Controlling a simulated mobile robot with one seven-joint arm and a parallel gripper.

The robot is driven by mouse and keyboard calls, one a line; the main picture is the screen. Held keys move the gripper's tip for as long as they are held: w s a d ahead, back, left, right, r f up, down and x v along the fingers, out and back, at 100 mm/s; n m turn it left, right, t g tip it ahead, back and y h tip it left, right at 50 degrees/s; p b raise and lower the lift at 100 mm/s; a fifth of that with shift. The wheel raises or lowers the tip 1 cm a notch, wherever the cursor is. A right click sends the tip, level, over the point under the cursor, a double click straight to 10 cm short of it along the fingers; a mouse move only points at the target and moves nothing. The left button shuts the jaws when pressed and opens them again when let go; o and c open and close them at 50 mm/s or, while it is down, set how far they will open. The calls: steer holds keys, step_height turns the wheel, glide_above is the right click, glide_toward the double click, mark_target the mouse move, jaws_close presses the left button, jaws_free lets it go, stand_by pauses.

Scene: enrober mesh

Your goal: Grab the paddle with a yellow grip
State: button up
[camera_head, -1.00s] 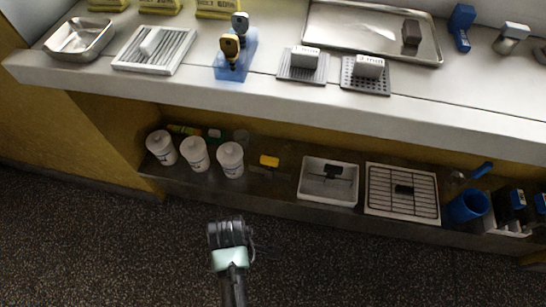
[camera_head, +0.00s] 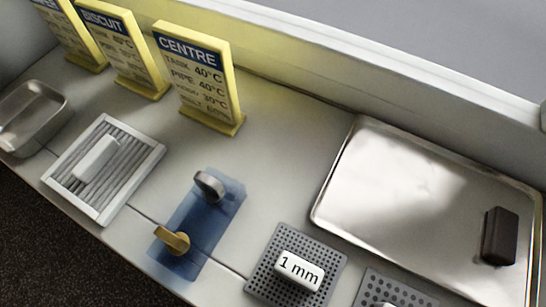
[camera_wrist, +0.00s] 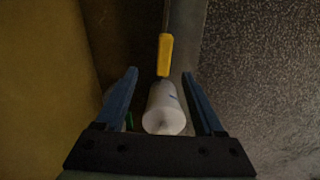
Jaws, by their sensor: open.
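A yellow grip (camera_wrist: 165,55) shows in the wrist view, beyond a white tub (camera_wrist: 163,108), and looks like the grip of the paddle. It lies at the shelf edge. The rest of the paddle is too dark to make out. My gripper (camera_wrist: 160,74) is open, with its two blue fingers either side of the white tub in the picture. The yellow grip lies just past the fingertips in the picture; I cannot tell the distance. My gripper and the lower shelf are outside the head view.
Dark speckled floor (camera_wrist: 265,80) fills the wrist view's right.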

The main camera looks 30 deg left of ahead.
step_height(320, 180, down, 7)
steer(key=b, duration=0.3)
steer(key=shift+s+r, duration=0.1)
steer(key=shift+s, duration=0.05)
steer(key=f+b, duration=0.1)
steer(key=f, duration=0.1)
steer(key=d+f+b, duration=0.1)
steer(key=f+b, duration=0.1)
steer(key=shift+s+d+f, duration=0.15)
steer(key=shift+s+f, duration=0.05)
steer(key=shift+f, duration=0.45)
steer(key=shift+c, duration=0.2)
jaws_close()
steer(key=shift+r, duration=0.1)
